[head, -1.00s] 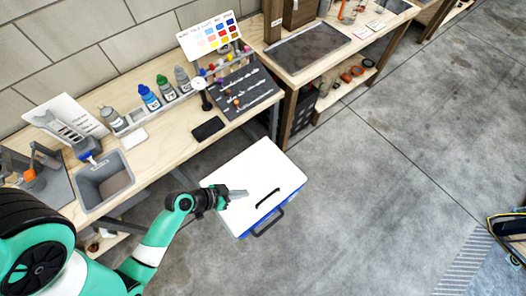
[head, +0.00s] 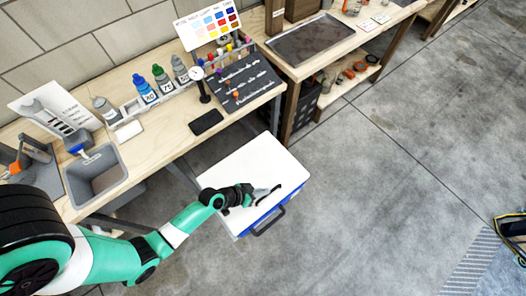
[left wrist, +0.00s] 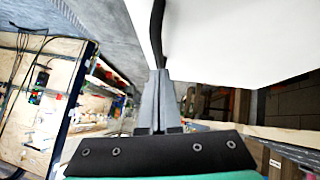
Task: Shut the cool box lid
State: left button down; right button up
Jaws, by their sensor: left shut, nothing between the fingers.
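The cool box stands on the floor beside the bench. Its white lid (head: 250,163) lies over the blue body (head: 258,221) and looks flat; I cannot tell whether a gap is left under it. A black handle (head: 268,198) lies on the lid near its front edge. My left gripper (head: 272,189) is shut and empty, low over the lid right at this handle; contact cannot be told. In the left wrist view the shut fingers (left wrist: 157,75) point at the black handle (left wrist: 156,30), with the white lid (left wrist: 235,45) on the right. My right gripper is not in view.
A wooden bench (head: 150,160) with bottles, a grey bin (head: 95,180) and a tool board (head: 240,85) runs behind the box. A black bail handle (head: 268,222) sticks out at the box's front.

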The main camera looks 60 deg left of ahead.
aim_at(264, 197)
pick_arm(q)
jog(key=shift+d+f+b, duration=0.2)
jog(key=shift+f+b, duration=0.4)
jog(key=shift+f, duration=0.05)
jog(key=shift+d+f+b, duration=0.15)
jog(key=shift+f+b, duration=0.4)
jog(key=shift+f, duration=0.05)
jog(key=shift+s+d+f, duration=0.1)
jog(key=shift+d+f, duration=0.05)
jog(key=shift+f, duration=0.05)
jog(key=shift+s, duration=0.1)
jog(key=shift+r, duration=0.15)
jog(key=r+p, duration=0.4)
jog(key=r, duration=0.1)
jog(key=shift+a, duration=0.3)
jog(key=p+v, duration=0.2)
jog(key=v, duration=0.7)
jog(key=shift+s+p, duration=0.15)
jog(key=shift+p, duration=0.15)
